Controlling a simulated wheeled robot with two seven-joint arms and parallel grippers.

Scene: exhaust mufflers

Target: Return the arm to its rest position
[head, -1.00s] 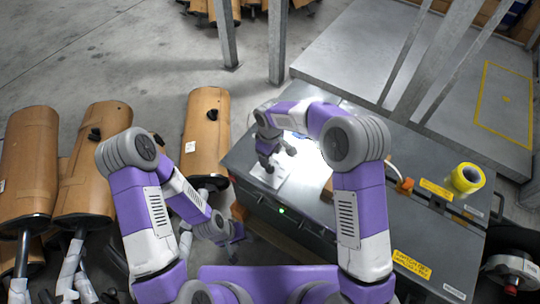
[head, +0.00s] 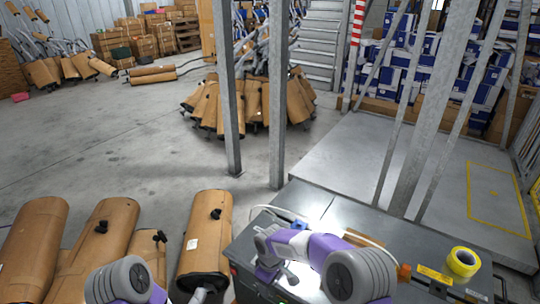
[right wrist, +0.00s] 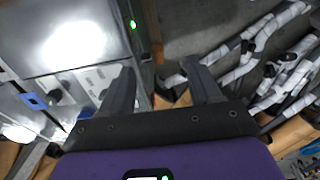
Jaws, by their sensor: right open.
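My right arm reaches over the left part of a grey metal bench (head: 322,205). My right gripper (head: 277,274) is small in the head view, pointing down beside the bright patch of the bench top. In the right wrist view the two dark fingers of this gripper (right wrist: 160,88) stand wide apart with nothing between them. They are above the bench's edge, near a green light (right wrist: 132,24). Of my left arm only a rounded joint shows at the bottom left of the head view; the left gripper is out of the picture.
Several brown wrapped mufflers (head: 205,243) lie on the floor left of the bench. Yellow tape (head: 463,262) stands on the bench's right part. Two metal posts (head: 278,100) rise behind the bench. White-wrapped pipes (right wrist: 262,40) run beside it.

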